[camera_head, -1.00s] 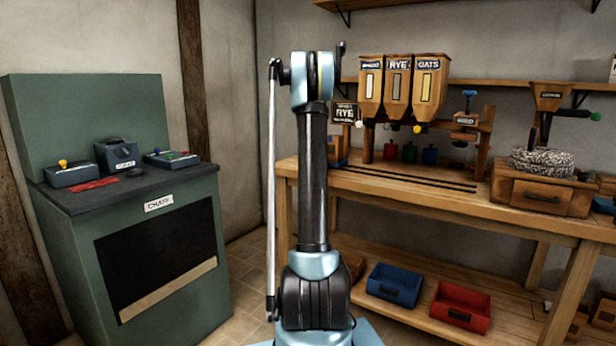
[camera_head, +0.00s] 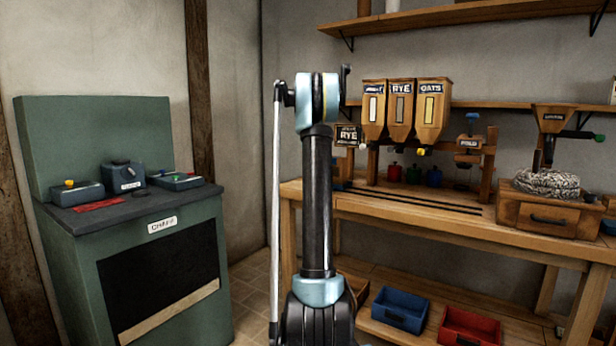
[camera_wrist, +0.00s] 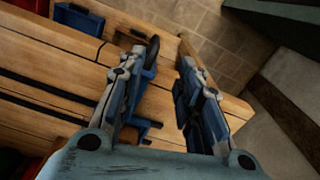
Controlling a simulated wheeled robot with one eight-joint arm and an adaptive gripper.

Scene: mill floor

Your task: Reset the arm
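My arm (camera_head: 318,200) stands upright in the middle of the head view, and its far end with the gripper does not show there. In the wrist view my gripper (camera_wrist: 163,72) is open, its two fingers apart with nothing visible between them. Below the fingers are the wooden bench top (camera_wrist: 170,125) and, beyond its edge, the tiled floor (camera_wrist: 210,45).
A green cabinet (camera_head: 75,260) with control boxes stands at left. At right is a wooden workbench (camera_head: 450,222) with hoppers (camera_head: 402,110), a drawer box (camera_head: 535,215) and blue (camera_head: 400,309) and red (camera_head: 468,327) bins underneath. A wall shelf (camera_head: 430,18) is above.

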